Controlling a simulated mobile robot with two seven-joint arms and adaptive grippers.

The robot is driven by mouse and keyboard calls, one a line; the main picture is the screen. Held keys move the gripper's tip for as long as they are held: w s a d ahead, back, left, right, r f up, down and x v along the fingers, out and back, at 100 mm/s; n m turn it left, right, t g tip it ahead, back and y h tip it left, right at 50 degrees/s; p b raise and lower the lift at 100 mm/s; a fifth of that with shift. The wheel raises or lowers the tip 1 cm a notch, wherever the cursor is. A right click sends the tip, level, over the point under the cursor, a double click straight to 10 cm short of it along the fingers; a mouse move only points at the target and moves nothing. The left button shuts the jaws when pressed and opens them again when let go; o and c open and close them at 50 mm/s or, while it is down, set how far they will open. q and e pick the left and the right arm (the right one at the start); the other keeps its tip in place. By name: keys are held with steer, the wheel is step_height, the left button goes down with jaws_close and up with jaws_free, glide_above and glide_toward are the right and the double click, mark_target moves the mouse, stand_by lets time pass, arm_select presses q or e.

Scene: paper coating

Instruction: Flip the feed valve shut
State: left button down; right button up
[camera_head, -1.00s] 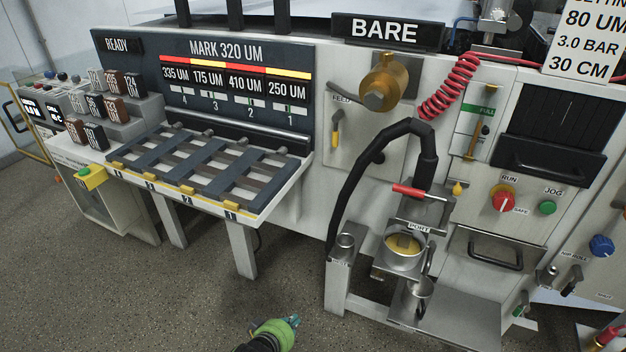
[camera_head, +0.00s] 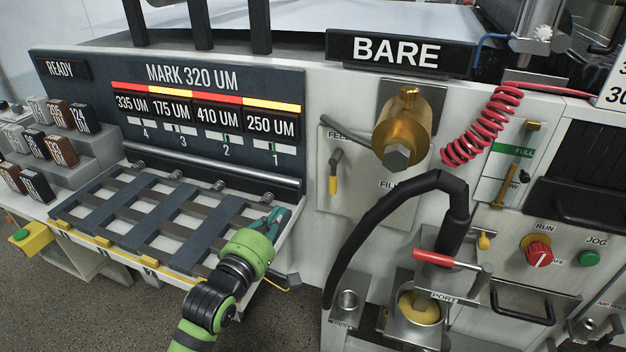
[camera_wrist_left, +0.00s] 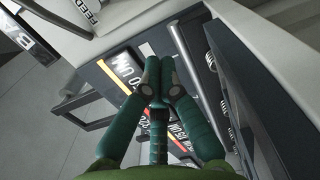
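The feed valve (camera_head: 334,172) is a small lever with a yellow tip on the pale front panel, under the FEED label. Its handle hangs downward in the head view. My left gripper (camera_head: 280,216) is left of and below the valve, over the right end of the slotted rack, apart from the lever. In the left wrist view its two green fingers (camera_wrist_left: 159,64) are together at the tips with nothing between them. Part of the FEED label (camera_wrist_left: 84,10) shows at the top left there, but I cannot make out the lever. My right gripper is out of view.
A brass filter housing (camera_head: 402,130) sticks out right of the valve. A thick black hose (camera_head: 375,215) arches below it. The slotted rack (camera_head: 110,262) lies under my left gripper. A red coiled hose (camera_head: 480,130) hangs further right.

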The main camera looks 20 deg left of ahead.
mark_target(335, 172)
arm_select(q)
steer(key=w, duration=0.3)
steer(key=w+p, duration=0.1)
steer(key=w, duration=0.2)
steer(key=w+d, duration=0.1)
steer(key=w, duration=0.3)
steer(key=shift+r+p, duration=0.2)
steer(key=shift+p, duration=0.1)
steer(key=d+p, duration=0.1)
steer(key=d, duration=0.3)
steer(key=shift+w+f, duration=0.1)
steer(key=shift+w, duration=0.05)
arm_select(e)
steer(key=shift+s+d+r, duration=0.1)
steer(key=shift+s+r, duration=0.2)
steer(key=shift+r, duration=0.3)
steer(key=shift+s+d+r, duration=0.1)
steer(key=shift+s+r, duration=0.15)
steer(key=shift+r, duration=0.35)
arm_select(q)
steer(key=shift+a, duration=0.1)
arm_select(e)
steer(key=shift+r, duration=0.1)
